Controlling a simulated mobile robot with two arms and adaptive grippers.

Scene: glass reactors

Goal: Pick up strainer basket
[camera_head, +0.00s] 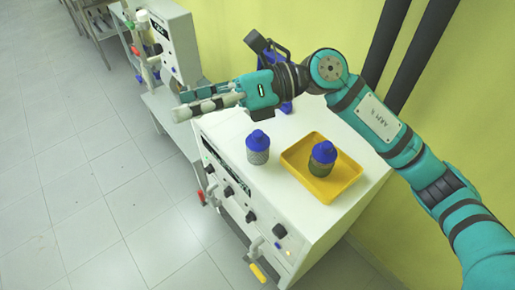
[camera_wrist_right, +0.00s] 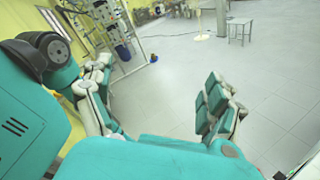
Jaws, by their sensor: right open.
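Two small blue-topped baskets with mesh-like bodies stand upright on the white cabinet (camera_head: 222,133). One basket (camera_head: 257,149) stands on the bare top. The other, darker basket (camera_head: 322,160) stands inside a yellow tray (camera_head: 345,186). I cannot tell which of them is the strainer basket. My right gripper (camera_head: 186,104) is above the cabinet's far left edge, pointing left, apart from both baskets. It is open and empty. In the right wrist view its fingers (camera_wrist_right: 160,100) are spread, with only floor between them. My left gripper is out of view.
A blue object (camera_head: 286,106) stands at the back of the cabinet, partly hidden by my right arm. Knobs and handles stick out from the cabinet front (camera_head: 240,195). A second white unit (camera_head: 170,45) stands behind left. A yellow wall borders the right; open tiled floor lies left.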

